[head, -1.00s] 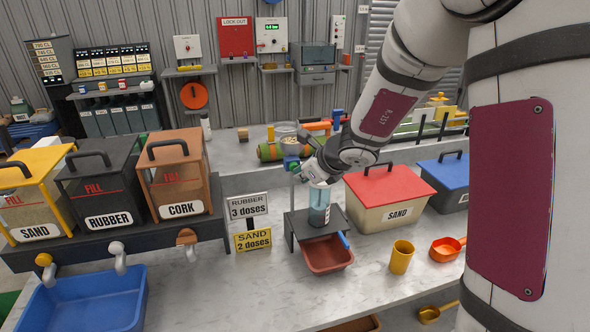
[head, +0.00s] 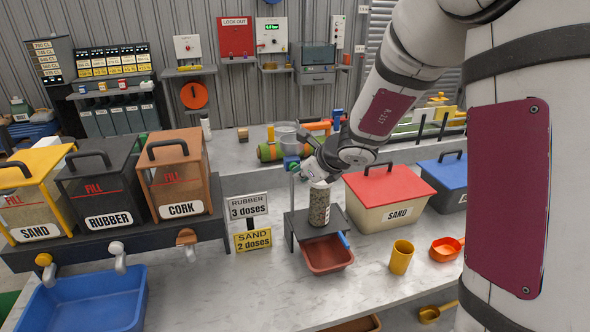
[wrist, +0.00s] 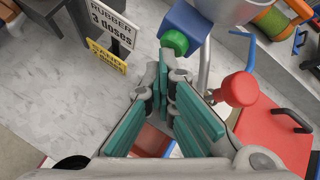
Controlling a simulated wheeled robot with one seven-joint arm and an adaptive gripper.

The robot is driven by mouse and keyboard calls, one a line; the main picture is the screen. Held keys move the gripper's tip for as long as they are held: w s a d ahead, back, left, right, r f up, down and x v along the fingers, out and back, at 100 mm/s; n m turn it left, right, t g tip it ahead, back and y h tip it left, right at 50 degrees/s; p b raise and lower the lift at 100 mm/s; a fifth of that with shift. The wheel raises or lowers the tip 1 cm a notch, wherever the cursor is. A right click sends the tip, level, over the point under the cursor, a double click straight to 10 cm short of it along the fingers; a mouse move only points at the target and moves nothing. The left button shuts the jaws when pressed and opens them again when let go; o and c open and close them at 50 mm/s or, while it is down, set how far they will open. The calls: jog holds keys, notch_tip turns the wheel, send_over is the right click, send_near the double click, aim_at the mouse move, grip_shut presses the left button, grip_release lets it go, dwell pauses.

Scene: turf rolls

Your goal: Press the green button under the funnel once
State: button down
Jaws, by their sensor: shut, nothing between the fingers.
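The green button (wrist: 174,42) sits on a blue box (wrist: 186,20) below the grey funnel (wrist: 228,8) in the wrist view. The funnel (head: 285,137) also shows in the head view, above the stand. My gripper (wrist: 168,66) is shut and empty, its teal-padded fingertips just short of the button in the wrist picture; I cannot tell whether they touch it. In the head view my gripper (head: 311,168) is beside the funnel post. A clear cylinder (head: 320,207) full of grey speckled grains stands upright on the dark stand below my gripper.
A brown-red tray (head: 327,254) is under the stand. A dose sign (head: 248,206) stands left. A red knob (wrist: 238,89) is close to my fingers.

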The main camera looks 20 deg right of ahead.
jog(key=shift+s, duration=0.95)
jog(key=shift+b, duration=0.3)
jog(key=s+b, duration=0.1)
jog(key=s, duration=0.4)
